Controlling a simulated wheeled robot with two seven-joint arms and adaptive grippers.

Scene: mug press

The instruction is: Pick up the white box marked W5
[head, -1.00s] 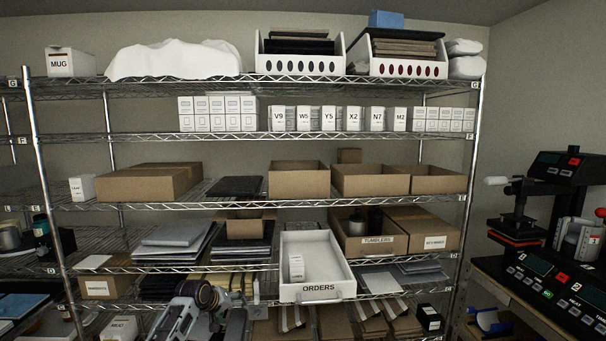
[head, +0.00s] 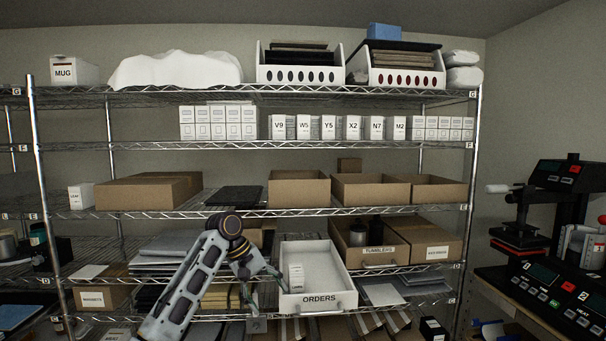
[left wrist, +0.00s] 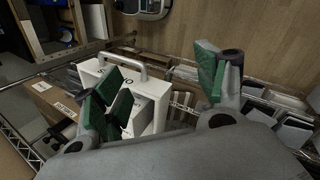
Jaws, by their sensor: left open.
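The white box marked W5 (head: 303,128) stands upright in the row on the second shelf from the top, between the boxes marked V9 (head: 278,128) and Y5 (head: 328,128). My left gripper (head: 270,281) is low in the head view, by the left side of the white ORDERS tray (head: 318,299), well below W5. In the left wrist view my left gripper (left wrist: 166,92) has its green-padded fingers wide apart with nothing held between them. The tray with its handle (left wrist: 122,63) shows behind the left finger there. W5 is not seen in that view. My right gripper is not in view.
Boxes X2 (head: 353,128), N7 (head: 377,128) and M2 (head: 400,128) continue the row right of Y5. Wire shelves lie above and below it. Open cardboard boxes (head: 299,190) stand on the shelf below. A small white box (head: 296,278) is in the tray.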

